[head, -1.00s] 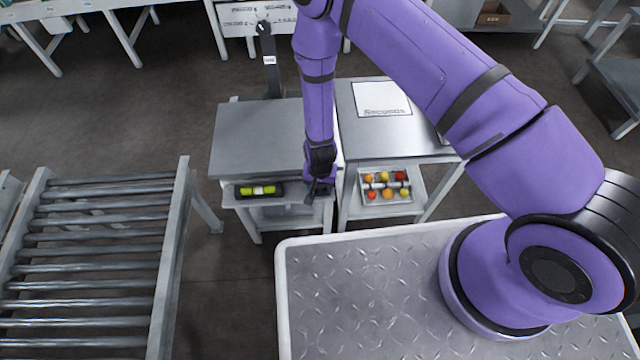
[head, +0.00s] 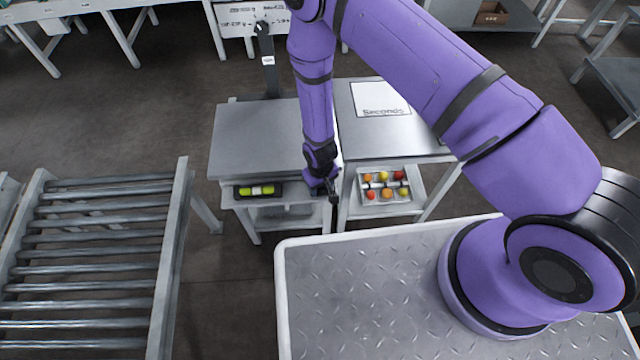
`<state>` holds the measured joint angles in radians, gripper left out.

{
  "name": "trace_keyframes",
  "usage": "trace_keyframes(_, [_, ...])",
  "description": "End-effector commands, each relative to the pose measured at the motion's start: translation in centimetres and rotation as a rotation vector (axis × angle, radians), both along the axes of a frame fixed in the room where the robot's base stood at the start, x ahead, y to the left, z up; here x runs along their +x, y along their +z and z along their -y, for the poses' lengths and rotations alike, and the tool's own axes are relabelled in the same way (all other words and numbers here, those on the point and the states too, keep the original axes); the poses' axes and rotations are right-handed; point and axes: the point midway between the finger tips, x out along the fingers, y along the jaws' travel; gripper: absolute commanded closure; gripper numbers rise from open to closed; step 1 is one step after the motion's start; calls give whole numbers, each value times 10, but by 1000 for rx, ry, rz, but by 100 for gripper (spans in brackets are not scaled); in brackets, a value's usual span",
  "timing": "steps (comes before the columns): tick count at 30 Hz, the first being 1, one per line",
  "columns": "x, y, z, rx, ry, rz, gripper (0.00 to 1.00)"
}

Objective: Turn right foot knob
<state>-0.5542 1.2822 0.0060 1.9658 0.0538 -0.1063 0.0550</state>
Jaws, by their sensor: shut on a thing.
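My gripper (head: 331,196) is black and points downward at the front right corner of the small grey metal table (head: 254,142). It is small in the head view, and its fingers look shut at the spot where the right foot knob would be. The knob itself is hidden behind the gripper, so I cannot make out its shape or how far it is turned. A black level (head: 257,190) with a bright yellow-green vial lies on the table's front ledge, left of my gripper. The vial is too small to read its bubble.
To the right stands another metal table with a white "Seconds" sign (head: 381,98) and a tray of several red, orange and yellow tomatoes (head: 384,177) on its lower shelf. A roller conveyor (head: 95,265) stands at left. Dark floor (head: 235,265) is clear between.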

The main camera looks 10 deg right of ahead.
Motion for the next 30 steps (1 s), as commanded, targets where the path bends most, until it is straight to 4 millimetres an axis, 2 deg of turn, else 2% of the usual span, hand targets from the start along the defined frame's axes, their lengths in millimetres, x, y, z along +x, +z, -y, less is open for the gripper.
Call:
trace_keyframes(18, [1,0,0,1,47,2,73])
trace_keyframes(19, [1,0,0,1,47,2,47])
trace_keyframes(22, [1,0,0,1,47,2,24])
trace_keyframes(30, [1,0,0,0,40,1,24])
